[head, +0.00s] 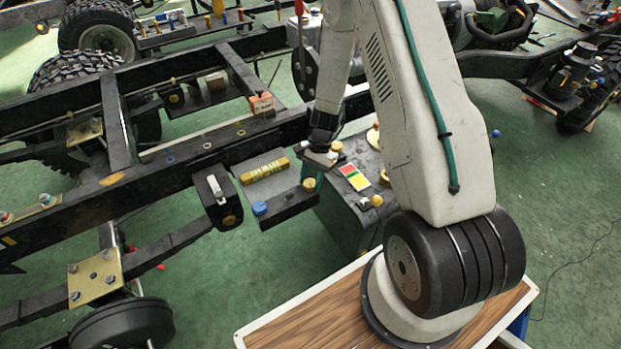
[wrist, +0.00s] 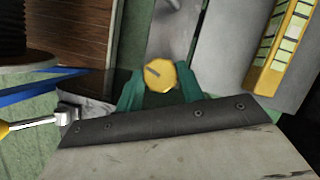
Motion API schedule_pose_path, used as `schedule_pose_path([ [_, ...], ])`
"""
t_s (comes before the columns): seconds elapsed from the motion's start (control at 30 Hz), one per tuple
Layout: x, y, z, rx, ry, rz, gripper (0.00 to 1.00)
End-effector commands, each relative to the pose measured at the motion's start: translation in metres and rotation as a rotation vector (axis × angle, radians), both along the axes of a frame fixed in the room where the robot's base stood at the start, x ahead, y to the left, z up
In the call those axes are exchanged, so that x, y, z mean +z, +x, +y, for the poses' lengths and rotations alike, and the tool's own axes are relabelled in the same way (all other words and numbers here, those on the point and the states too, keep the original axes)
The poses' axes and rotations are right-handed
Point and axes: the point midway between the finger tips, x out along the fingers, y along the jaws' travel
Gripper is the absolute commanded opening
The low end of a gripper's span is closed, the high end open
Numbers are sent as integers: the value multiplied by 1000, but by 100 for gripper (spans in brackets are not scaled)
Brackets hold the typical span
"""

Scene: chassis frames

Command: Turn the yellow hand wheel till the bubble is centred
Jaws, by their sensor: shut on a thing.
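The yellow hand wheel (wrist: 160,75) is a small faceted knob with a dark line on its face. In the wrist view it sits between the two green fingers of my gripper (wrist: 159,88), which is shut on it. In the head view the wheel (head: 308,184) shows just below the green fingertips (head: 312,177), at the right end of a dark plate. A yellow bar with dark markings (head: 265,166), which looks like the level, lies on that plate. Its pale segments show in the wrist view (wrist: 289,45). I cannot make out the bubble in either view.
A blue knob (head: 259,208) stands at the plate's front corner. A black clamp-like block (head: 217,197) is on the frame rail to its left. A grey box with a coloured card (head: 354,177) and yellow knobs stands right of my gripper. Green floor lies in front.

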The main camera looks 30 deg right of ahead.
Motion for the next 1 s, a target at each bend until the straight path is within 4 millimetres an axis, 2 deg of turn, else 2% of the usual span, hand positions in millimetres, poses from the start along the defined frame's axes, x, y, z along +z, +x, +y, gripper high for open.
schedule_pose_path([
  [0.4,0,-1,0,-226,1,1,15],
  [1.0,0,-1,0,-273,2,0,15],
])
